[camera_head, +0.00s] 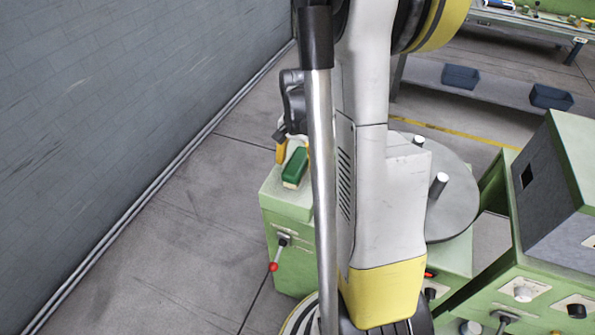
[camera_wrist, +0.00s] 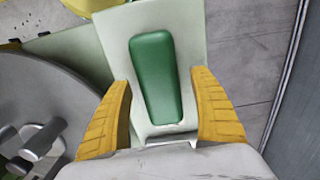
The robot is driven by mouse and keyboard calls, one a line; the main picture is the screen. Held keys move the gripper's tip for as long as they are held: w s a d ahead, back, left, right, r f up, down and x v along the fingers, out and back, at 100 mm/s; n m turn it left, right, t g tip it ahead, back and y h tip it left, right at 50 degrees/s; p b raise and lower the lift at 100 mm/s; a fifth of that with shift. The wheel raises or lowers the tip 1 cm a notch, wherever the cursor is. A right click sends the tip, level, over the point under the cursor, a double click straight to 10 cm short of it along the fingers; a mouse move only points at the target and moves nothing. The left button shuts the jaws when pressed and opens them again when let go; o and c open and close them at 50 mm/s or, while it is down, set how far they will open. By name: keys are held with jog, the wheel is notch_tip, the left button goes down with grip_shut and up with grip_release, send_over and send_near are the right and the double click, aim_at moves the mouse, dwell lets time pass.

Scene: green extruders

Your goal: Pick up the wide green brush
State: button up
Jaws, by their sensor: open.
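The wide green brush (camera_head: 295,166) lies on the pale green top of a machine box (camera_head: 288,197) in the head view. In the wrist view the brush (camera_wrist: 156,78) shows its green back, with a pale edge at its near end. My gripper (camera_wrist: 163,112) is open, with one yellow finger on each side of the brush's near end. Neither finger appears to touch the brush. In the head view my gripper (camera_head: 286,150) is beside the brush, partly hidden by my arm.
A round grey disc (camera_head: 455,200) with upright pegs stands right of the box. A lever with a red knob (camera_head: 273,267) sticks out from the box front. Green machines (camera_head: 530,290) fill the right side. A grey wall (camera_head: 130,90) runs along the left, with clear floor beside it.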

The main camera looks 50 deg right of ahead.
aim_at(298, 160)
jog(key=shift+f, duration=0.6)
jog(key=shift+r, duration=0.1)
jog(key=c, duration=1.3)
jog(key=shift+c, duration=0.2)
jog(key=shift+r, duration=0.1)
notch_tip(298, 160, up, 5)
jog(key=p, duration=0.2)
jog(key=shift+f+p, duration=0.2)
jog(key=shift+p, duration=0.15)
jog(key=s+d+r+p, duration=0.3)
jog(key=d+r, duration=0.3)
jog(key=d, duration=0.4)
jog(key=shift+s+d, duration=0.4)
jog(key=shift+s, duration=0.2)
jog(key=shift+r, duration=0.1)
